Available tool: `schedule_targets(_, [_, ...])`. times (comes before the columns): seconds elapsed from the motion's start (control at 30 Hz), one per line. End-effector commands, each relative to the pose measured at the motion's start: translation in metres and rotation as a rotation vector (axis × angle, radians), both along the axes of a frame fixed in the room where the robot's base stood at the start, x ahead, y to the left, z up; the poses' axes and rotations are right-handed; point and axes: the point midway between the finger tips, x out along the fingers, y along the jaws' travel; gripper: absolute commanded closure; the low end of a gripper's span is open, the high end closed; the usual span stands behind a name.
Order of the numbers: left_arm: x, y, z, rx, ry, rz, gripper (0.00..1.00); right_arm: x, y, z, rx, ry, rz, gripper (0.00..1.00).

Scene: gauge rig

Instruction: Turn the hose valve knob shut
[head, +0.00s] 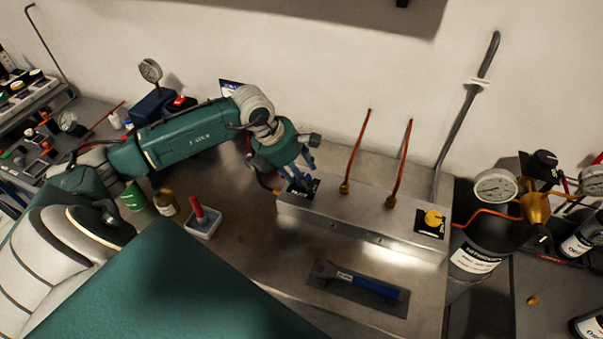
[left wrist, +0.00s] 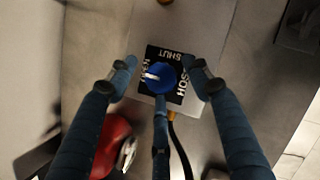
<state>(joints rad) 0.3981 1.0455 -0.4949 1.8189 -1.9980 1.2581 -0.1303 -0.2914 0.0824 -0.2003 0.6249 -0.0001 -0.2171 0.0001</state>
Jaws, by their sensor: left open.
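The hose valve knob (left wrist: 160,78) is blue and round, with a white pointer mark, on a black label plate (left wrist: 179,95) in the left wrist view. The pointer faces picture-left, toward small lettering I cannot read clearly; "SHUT" is printed at the plate's top edge. My left gripper (head: 304,180) is over the left end of a steel box (head: 335,215). Its three blue fingers are open around the knob, with gaps visible at both sides; the lower finger appears close to it, contact unclear. In the head view the fingers hide the knob. My right gripper is not in view.
A yellow knob (head: 433,218) sits at the box's right end. Two copper tubes (head: 357,150) rise from the box top. A blue-handled trowel-like tool (head: 360,287) lies in front. A red-handled item in a white dish (head: 204,222) stands left. Gas cylinders (head: 478,255) stand right.

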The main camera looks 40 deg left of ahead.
Motion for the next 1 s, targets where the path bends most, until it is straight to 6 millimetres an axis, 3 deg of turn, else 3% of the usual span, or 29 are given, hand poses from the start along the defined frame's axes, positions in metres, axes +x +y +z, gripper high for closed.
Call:
schedule_targets(0.07, [0.000, 0.000, 0.000, 0.000, 0.000, 0.000, 0.54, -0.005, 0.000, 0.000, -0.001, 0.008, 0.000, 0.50])
schedule_targets(0.27, [0.000, -0.001, 0.001, -0.001, 0.000, 0.000, 0.93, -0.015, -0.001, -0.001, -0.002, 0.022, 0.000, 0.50])
schedule_targets(0.63, [0.002, -0.001, 0.000, -0.005, -0.006, -0.046, 0.93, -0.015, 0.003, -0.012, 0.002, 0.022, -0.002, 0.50])
schedule_targets(1.0, [0.006, 0.000, -0.001, -0.005, -0.014, -0.307, 0.93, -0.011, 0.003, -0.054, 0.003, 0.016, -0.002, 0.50])
